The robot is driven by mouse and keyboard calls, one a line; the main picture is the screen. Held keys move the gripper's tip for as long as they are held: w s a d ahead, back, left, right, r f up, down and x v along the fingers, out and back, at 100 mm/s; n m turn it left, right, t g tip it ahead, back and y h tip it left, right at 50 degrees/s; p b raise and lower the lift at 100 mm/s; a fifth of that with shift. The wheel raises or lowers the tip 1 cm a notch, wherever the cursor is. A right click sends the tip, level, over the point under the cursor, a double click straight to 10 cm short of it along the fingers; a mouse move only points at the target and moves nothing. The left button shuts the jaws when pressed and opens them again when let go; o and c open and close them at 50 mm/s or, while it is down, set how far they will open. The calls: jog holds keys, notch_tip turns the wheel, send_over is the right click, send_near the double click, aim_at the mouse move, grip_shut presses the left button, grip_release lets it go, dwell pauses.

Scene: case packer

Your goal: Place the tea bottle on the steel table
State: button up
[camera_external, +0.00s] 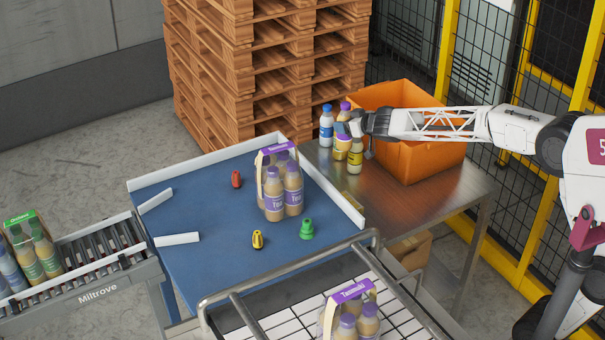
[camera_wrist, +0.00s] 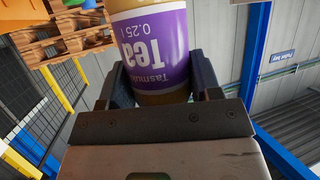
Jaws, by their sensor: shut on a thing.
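The tea bottle (camera_wrist: 152,48) has a purple label reading "Tea" and fills the space between my fingers in the wrist view. My gripper (camera_wrist: 162,80) is shut on it. In the external view my gripper (camera_external: 353,128) reaches in from the right, level, over the steel table (camera_external: 425,180).
An orange crate (camera_external: 425,160) stands behind my arm. The table's front right is clear. A blue surface (camera_external: 200,215) holds a purple bottle pack (camera_external: 280,185).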

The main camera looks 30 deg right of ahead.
aim_at(352, 142)
jog(key=shift+s+f+m+h, duration=0.3)
jog(key=shift+s+f+h, duration=0.1)
jog(key=shift+s+f, duration=0.85)
jog(key=shift+s+d+f+m+t+h, duration=0.2)
jog(key=shift+s+f+m+h, duration=0.25)
jog(key=shift+f, duration=0.35)
jog(key=shift+s+d+f+m+t+h, duration=0.15)
jog(key=shift+s+d+f+h, duration=0.1)
jog(key=shift+s+f, duration=0.4)
jog(key=s+d+f+m+g+h, duration=0.1)
jog(key=s+d+f+m+h, duration=0.2)
jog(key=s, duration=0.4)
jog(key=s+d+f+m+g+h, duration=0.1)
jog(key=s+d+f+m+h, duration=0.1)
jog(key=s+d+m+h, duration=0.3)
jog(key=shift+s+d+f+m+h, duration=0.4)
jog(key=shift+s+h, duration=0.5)
jog(key=shift+s, duration=0.8)
jog(key=shift+d+g, duration=0.1)
jog(key=shift+g, duration=0.15)
jog(key=shift+w, duration=0.15)
jog(key=w+a+f, duration=0.1)
jog(key=w, duration=1.4)
jog(key=shift+a+f, duration=0.15)
jog(key=shift+f, duration=0.1)
jog(key=shift+w, duration=0.1)
